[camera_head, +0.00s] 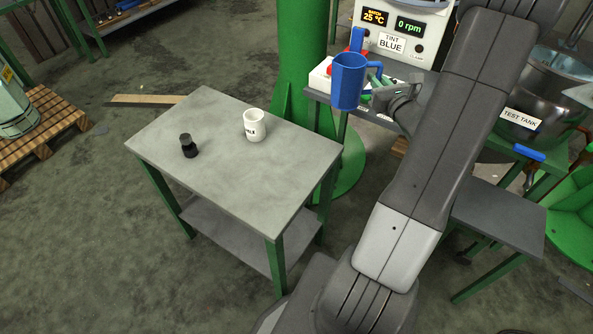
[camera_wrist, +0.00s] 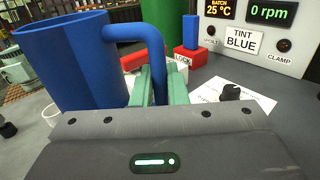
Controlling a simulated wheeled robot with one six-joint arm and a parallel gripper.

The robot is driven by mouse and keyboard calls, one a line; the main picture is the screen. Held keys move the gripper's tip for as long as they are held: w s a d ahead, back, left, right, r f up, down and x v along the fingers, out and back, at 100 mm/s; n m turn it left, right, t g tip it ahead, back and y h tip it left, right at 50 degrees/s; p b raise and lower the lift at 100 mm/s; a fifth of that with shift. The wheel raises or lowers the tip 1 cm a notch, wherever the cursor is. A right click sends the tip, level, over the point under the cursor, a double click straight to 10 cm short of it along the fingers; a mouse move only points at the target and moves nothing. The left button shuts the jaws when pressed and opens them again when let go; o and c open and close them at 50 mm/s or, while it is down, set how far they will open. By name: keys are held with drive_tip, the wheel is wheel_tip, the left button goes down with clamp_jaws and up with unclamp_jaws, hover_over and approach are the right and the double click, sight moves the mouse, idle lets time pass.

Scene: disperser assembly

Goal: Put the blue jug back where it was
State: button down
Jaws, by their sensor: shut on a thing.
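The blue jug (camera_head: 348,82) is held upright in the air beside the front of the machine panel. My gripper (camera_head: 374,84) is shut on its handle, to the right of the jug's body. In the wrist view the jug (camera_wrist: 75,65) fills the left side, and the green fingers (camera_wrist: 158,84) close around the lower handle. The jug's inside and base are not visible in the wrist view. The grey table (camera_head: 225,165) stands to the left of the jug, with an open area at its right and front.
A white labelled mug (camera_head: 254,125) and a small black object (camera_head: 188,146) stand on the grey table. The control panel (camera_head: 402,32) reads 25 °C, 0 rpm and TINT BLUE. A red block (camera_wrist: 190,55) with a blue upright piece is close behind my fingers. A metal test tank (camera_head: 548,95) is at right.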

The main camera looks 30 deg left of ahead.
drive_tip(key=s+a+f+n+g+y+b, duration=0.2)
drive_tip(key=s+a+f+n+g+b, duration=0.15)
drive_tip(key=a+f+b, duration=0.2)
drive_tip(key=s+a+f+n+g+y+b, duration=0.2)
drive_tip(key=s+a+f+g+b, duration=0.15)
drive_tip(key=a+b, duration=0.35)
drive_tip(key=f+b, duration=0.1)
drive_tip(key=f, duration=0.4)
drive_tip(key=f+b, duration=0.1)
drive_tip(key=f, duration=0.3)
drive_tip(key=shift+a+f, duration=0.2)
drive_tip(key=shift+f, duration=0.15)
drive_tip(key=shift+f, duration=0.2)
drive_tip(key=c, duration=1.4)
unclamp_jaws()
drive_tip(key=shift+c, duration=0.2)
drive_tip(key=shift+r, duration=0.15)
drive_tip(key=v, duration=1.2)
drive_tip(key=shift+p, duration=0.3)
